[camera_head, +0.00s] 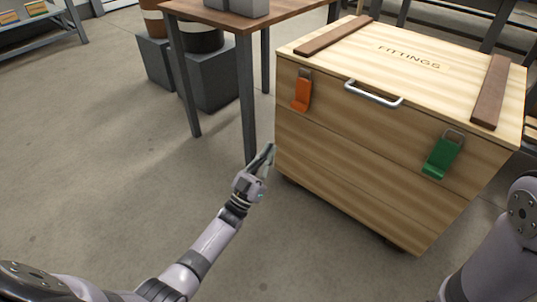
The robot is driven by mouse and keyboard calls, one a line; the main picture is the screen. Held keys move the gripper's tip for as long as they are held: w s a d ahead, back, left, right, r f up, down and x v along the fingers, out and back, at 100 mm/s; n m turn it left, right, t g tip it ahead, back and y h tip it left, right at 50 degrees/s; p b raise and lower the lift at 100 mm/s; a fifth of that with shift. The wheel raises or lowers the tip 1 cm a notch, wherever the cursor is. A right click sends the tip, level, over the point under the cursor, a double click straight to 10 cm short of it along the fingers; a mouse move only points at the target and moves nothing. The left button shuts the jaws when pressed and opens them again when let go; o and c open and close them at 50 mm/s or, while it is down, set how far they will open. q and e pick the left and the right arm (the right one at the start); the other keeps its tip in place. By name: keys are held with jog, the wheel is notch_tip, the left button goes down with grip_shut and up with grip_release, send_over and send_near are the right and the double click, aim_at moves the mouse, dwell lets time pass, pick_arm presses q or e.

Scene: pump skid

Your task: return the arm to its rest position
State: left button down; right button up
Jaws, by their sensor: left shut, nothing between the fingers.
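My left arm reaches in from the lower left. My left gripper (264,160) is shut and empty, just left of the wooden crate's near left edge; I cannot tell if it touches the crate. My right arm shows only as a link at the lower right edge, and its gripper is out of view. The wooden crate (345,178) is marked FITTINGS and its lid is down. It has an orange latch (301,92) on the left, a green latch (441,156) on the right and a metal handle (374,95) between them.
A wooden table (230,20) with dark legs stands behind my left gripper, with a grey box (240,6) on it. Grey blocks (207,82) bearing round containers stand beside it. A shelf (35,35) is at the far left. The floor at left is clear.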

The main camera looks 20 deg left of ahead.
pick_arm(q)
jog(key=shift+s+f, duration=0.15)
jog(key=shift+f, duration=0.35)
